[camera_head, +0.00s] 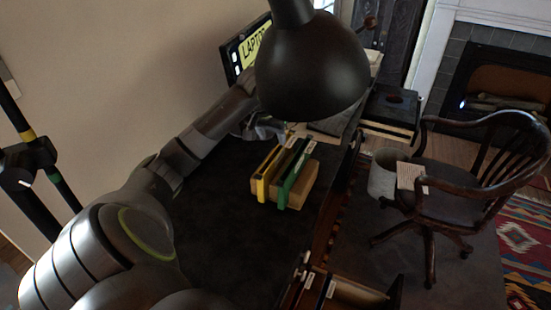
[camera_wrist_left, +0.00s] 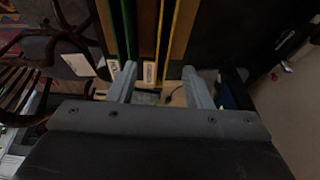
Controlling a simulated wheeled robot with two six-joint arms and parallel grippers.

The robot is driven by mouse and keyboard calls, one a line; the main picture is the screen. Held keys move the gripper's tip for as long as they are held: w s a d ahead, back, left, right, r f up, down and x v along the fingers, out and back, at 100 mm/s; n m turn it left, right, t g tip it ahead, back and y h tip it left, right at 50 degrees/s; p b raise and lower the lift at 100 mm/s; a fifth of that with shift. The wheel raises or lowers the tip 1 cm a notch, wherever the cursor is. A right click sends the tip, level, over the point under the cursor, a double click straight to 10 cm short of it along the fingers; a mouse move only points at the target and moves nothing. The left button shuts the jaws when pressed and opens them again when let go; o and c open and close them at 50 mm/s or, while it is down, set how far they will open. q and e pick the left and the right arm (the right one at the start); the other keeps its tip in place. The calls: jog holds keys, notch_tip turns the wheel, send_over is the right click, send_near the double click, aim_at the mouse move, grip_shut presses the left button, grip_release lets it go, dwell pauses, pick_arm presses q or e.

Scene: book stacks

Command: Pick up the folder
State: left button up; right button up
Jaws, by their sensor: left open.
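A small row of folders stands on the dark desk (camera_head: 222,205), with a yellow folder (camera_head: 264,180) at the left and a green folder (camera_head: 291,178) at the right. Brown ones stand beside and between them, some with white labels. In the left wrist view the green folder (camera_wrist_left: 129,28), a labelled brown folder (camera_wrist_left: 148,30) and the yellow folder (camera_wrist_left: 166,35) show edge-on. My left gripper (camera_wrist_left: 159,72) is open, its fingers apart at the labelled ends of the folders. I cannot tell whether it touches them. In the head view it is mostly hidden behind the lamp. My right gripper is not in view.
A large black lamp head (camera_head: 312,75) hangs over the far part of the desk. A wooden chair (camera_head: 455,190) and a grey bin (camera_head: 382,178) are at the right. The near desk surface is clear; an open drawer (camera_head: 345,292) is at its edge.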

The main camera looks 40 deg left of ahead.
pick_arm(q)
send_near(280, 167)
jog(key=w, duration=0.1)
jog(key=shift+w+a+f+p, duration=0.1)
jog(key=shift+w+a+f, duration=0.25)
jog(key=shift+f, duration=0.4)
jog(key=shift+w+a+f+p, duration=0.15)
jog(key=shift+w+a+f, duration=0.25)
jog(key=shift+f, duration=0.35)
jog(key=shift+w+a+f+p, duration=0.1)
jog(key=shift+w+a+f, duration=0.25)
jog(key=shift+f, duration=0.4)
grip_shut()
